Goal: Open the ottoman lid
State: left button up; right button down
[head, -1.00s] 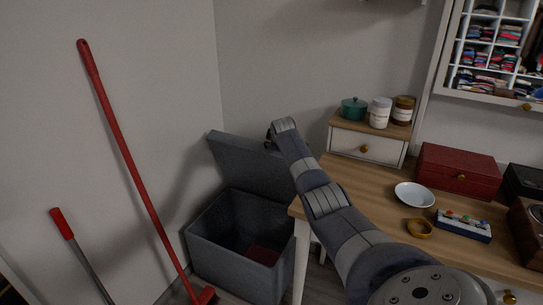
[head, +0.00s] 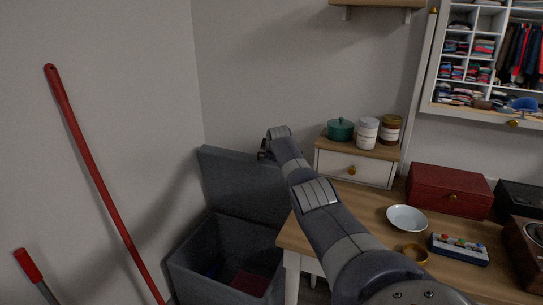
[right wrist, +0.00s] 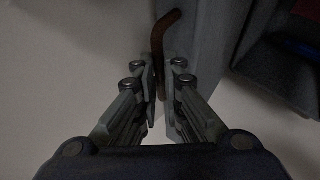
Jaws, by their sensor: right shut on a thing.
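The grey ottoman (head: 203,270) stands on the floor in the corner, left of the desk. Its lid (head: 238,186) is raised and leans up near the back wall, so the inside shows. My right gripper (head: 264,151) is at the lid's upper right edge, partly hidden by my own arm. In the right wrist view, the fingers (right wrist: 161,92) are closed on a brown, curved tab (right wrist: 160,40) beside the lid's grey panel (right wrist: 190,45). My left gripper is not in view.
A dark red item (head: 250,283) lies inside the ottoman. The wooden desk (head: 375,215) is close on the right, with a small drawer unit (head: 350,167), a white bowl (head: 407,218) and a red box (head: 450,190). A red-handled broom (head: 95,170) leans at the left.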

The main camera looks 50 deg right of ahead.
jog(key=c, duration=1.8)
grip_release()
jog(key=shift+r, duration=0.3)
jog(key=shift+o, duration=0.5)
jog(key=shift+f, duration=0.1)
jog(key=v, duration=1.2)
jog(key=shift+a, duration=0.1)
